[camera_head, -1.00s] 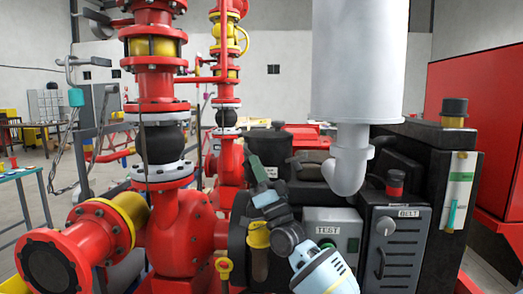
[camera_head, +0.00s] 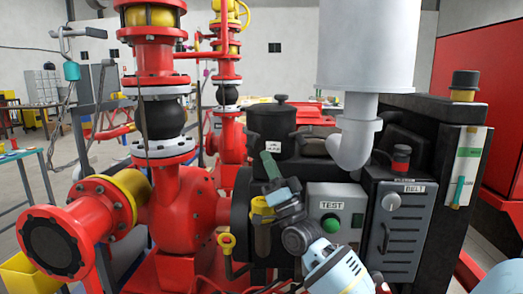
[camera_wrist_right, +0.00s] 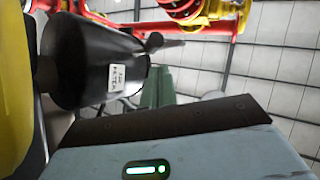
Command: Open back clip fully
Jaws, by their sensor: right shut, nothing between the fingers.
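A black canister (camera_head: 270,131) with a lid, a knob on top and a small white label stands behind the engine's front parts. It also shows in the right wrist view (camera_wrist_right: 95,62), lying sideways in the picture. I cannot make out the back clip in either view; the canister's far side is hidden in the head view. My right gripper (camera_head: 271,165) is in front of the canister's lower part, its green fingers pointing up. In the right wrist view the fingers (camera_wrist_right: 157,88) are together and empty, beside the canister's lid end. My left gripper is not in view.
A grey TEST box (camera_head: 335,207) with a green button is right of my right wrist. A white exhaust pipe (camera_head: 357,140) rises right of the canister. A grey BELT cover (camera_head: 402,230) is further right. Red pump pipework (camera_head: 185,205) stands left.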

